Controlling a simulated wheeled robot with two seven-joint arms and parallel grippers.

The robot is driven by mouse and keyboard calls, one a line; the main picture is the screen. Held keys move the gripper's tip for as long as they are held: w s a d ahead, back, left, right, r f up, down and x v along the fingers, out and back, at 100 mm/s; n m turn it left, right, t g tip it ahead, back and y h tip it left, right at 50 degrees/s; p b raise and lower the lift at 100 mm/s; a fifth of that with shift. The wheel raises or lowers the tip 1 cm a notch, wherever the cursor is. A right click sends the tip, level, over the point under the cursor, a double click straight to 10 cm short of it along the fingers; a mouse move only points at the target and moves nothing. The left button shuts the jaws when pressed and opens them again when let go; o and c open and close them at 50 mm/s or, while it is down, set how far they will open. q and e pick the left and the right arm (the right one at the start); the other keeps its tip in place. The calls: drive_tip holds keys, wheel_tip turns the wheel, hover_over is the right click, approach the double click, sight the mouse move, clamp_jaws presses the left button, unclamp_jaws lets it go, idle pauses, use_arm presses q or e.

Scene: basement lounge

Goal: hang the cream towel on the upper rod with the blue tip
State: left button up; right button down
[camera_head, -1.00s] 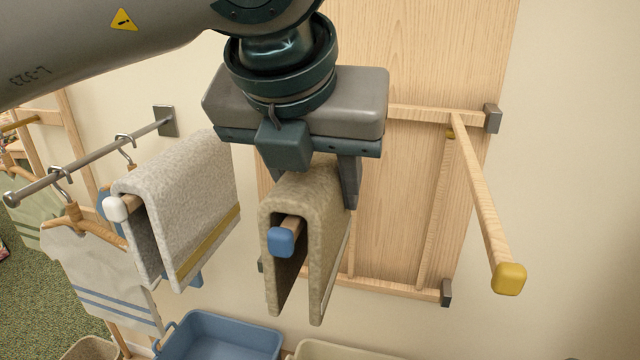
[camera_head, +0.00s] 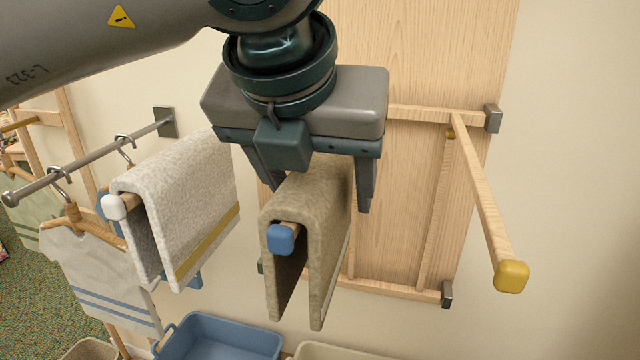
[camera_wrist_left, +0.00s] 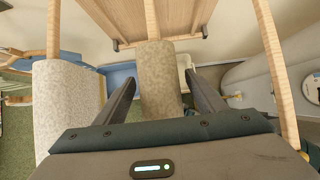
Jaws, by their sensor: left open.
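The cream towel (camera_head: 325,220), tan in this light, hangs folded over the rod with the blue tip (camera_head: 281,239). Its two halves drop on either side of the rod, and the blue tip sticks out at the front. My left gripper (camera_head: 318,195) is open above the towel, with one finger on each side and gaps beside the cloth. In the left wrist view the towel (camera_wrist_left: 160,85) lies between the spread fingers, apart from both. The far end of the rod is hidden by my gripper. My right gripper is not in view.
A pale grey towel (camera_head: 195,200) with a mustard stripe hangs on a white-tipped rod at left. A yellow-tipped rod (camera_head: 485,200) juts out at right. A metal rail (camera_head: 95,160) holds hangers with a shirt (camera_head: 95,270). A blue bin (camera_head: 225,337) stands below.

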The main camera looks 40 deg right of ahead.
use_arm(q)
drive_tip(key=shift+s+a+r, duration=0.2)
drive_tip(key=shift+a+r, duration=0.05)
drive_tip(key=shift+r, duration=0.3)
drive_tip(key=b+v, duration=0.2)
drive_tip(key=v, duration=1.4)
drive_tip(key=shift+b, duration=0.35)
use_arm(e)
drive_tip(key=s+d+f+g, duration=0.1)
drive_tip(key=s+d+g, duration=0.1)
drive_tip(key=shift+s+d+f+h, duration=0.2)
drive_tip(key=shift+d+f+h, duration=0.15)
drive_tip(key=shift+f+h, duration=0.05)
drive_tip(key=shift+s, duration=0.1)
